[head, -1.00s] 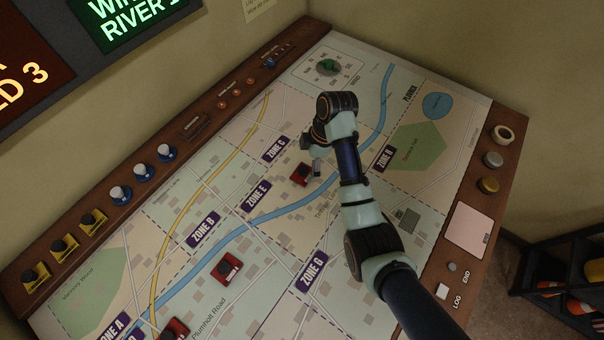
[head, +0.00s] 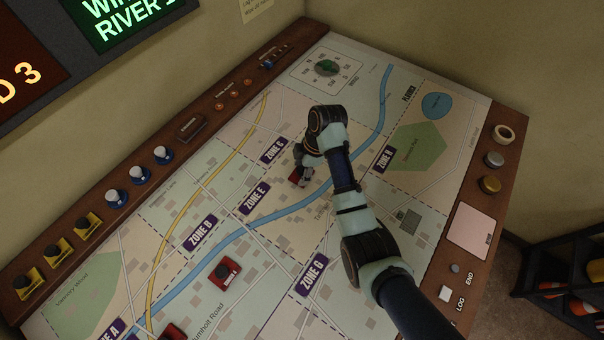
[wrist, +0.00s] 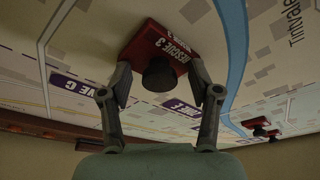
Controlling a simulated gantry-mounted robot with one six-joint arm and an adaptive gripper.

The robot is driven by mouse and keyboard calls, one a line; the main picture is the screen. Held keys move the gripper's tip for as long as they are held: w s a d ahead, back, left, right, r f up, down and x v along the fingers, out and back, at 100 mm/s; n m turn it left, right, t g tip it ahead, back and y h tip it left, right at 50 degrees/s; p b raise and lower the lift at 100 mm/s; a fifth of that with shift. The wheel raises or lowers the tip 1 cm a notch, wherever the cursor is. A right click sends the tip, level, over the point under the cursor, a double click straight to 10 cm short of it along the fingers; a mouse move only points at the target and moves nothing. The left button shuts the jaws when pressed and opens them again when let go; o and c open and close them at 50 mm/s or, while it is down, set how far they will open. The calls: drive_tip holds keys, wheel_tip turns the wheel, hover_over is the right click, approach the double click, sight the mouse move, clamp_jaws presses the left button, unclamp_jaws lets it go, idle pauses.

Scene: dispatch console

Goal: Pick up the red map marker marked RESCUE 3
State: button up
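The red marker labelled RESCUE 3 (wrist: 158,45) lies on the map with its black knob (wrist: 158,76) facing my gripper in the wrist view. In the head view the red marker (head: 294,178) shows only in part, near the ZONE C and ZONE E labels, partly covered by my gripper (head: 304,172). In the wrist view my gripper (wrist: 160,70) is open, with one finger on each side of the knob and visible gaps between. Whether a fingertip touches the red base, I cannot tell.
Another red marker (head: 223,271) lies nearer the front, and one more (head: 172,333) is cut off at the bottom edge. The map around the gripper is mostly clear.

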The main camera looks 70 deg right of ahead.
sight(302, 170)
drive_tip(key=shift+f, duration=0.45)
drive_tip(key=c, duration=0.5)
drive_tip(key=shift+c, duration=0.2)
drive_tip(key=shift+r, duration=0.3)
clamp_jaws()
wheel_tip(302, 170, up, 20)
drive_tip(key=p, duration=1.4)
